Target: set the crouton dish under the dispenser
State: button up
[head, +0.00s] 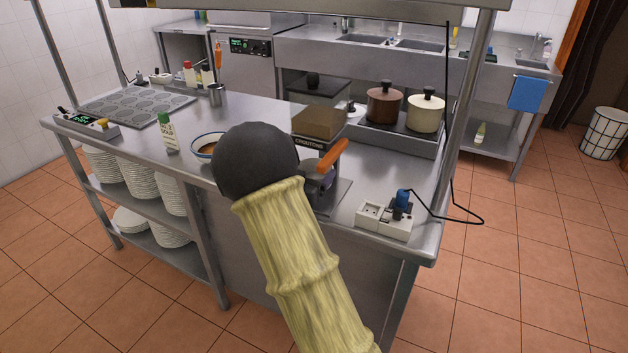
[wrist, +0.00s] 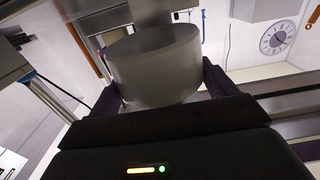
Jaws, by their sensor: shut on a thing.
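My gripper (wrist: 162,84) is shut on a grey, round, smooth-sided vessel, the crouton dish (wrist: 155,72), which shows between the two dark fingers in the wrist view. Its inside is not visible. In the head view my dark rounded wrist and sleeved arm hide the gripper and most of what it holds. The dispenser (head: 318,122), a brown-topped box labelled CROUTONS with an orange handle, stands on the counter just right of my wrist. Its lower part is partly covered by my arm, so I cannot tell whether the dish is beneath the outlet.
A blue-rimmed bowl (head: 205,148) and a green-capped bottle (head: 167,133) stand left of my wrist. A brown pot (head: 384,104) and a cream pot (head: 425,113) sit behind the dispenser. A power strip (head: 384,219) with a blue plug and cable lies near the front right corner.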

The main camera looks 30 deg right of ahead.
aim_at(314, 175)
jog(key=shift+w+d, duration=0.15)
jog(key=shift+d, duration=0.05)
jog(key=f, duration=0.3)
jog(key=shift+w+d, duration=0.3)
jog(key=shift+d, duration=0.1)
jog(key=shift+f, duration=0.2)
jog(key=shift+f, duration=0.25)
jog(key=o, duration=0.9)
jog(key=shift+r, duration=0.1)
